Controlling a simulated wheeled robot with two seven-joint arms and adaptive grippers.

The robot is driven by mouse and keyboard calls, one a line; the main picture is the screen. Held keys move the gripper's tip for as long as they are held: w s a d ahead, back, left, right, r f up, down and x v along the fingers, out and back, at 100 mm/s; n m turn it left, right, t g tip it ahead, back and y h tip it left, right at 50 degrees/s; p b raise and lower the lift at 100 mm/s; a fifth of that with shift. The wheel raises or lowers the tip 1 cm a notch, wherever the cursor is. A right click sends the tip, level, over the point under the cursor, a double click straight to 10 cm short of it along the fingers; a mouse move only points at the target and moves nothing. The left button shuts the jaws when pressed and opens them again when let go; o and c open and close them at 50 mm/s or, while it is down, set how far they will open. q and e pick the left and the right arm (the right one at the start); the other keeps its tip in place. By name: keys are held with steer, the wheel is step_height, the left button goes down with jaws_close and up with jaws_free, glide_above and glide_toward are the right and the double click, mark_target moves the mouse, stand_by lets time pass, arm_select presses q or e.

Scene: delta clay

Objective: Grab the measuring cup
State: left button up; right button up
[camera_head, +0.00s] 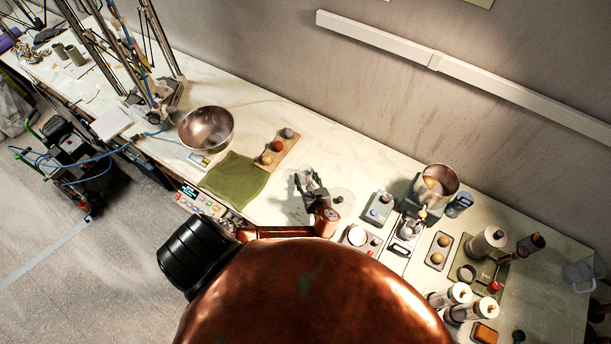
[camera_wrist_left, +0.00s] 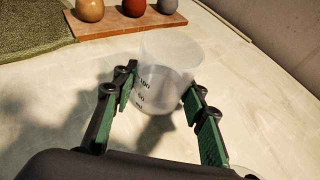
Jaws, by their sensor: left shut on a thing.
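The measuring cup (camera_wrist_left: 163,82) is a small clear cup with dark volume marks. In the left wrist view it stands upright between the two green-padded fingers of my left gripper (camera_wrist_left: 158,98), which is shut on it with one finger at each side. In the head view my left gripper (camera_head: 309,181) is over the pale worktop, right of the green cloth. The cup is hard to make out there. My right gripper is not in view.
A wooden board (camera_head: 278,150) with several balls and a green cloth (camera_head: 234,179) lie to the left, near a steel bowl (camera_head: 206,127). To the right are a pot (camera_head: 437,182), small devices and jars. A clear pitcher (camera_head: 580,272) stands at the far right.

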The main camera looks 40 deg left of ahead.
arm_select(q)
steer(key=c, duration=0.6)
steer(key=shift+o, duration=0.2)
steer(key=shift+r, duration=0.15)
steer(key=shift+r, duration=1.15)
steer(key=s+d+r+b, duration=0.1)
steer(key=s+d+r, duration=0.8)
steer(key=d+r, duration=0.1)
steer(key=shift+s+d+r, duration=0.15)
steer(key=shift+s, duration=0.1)
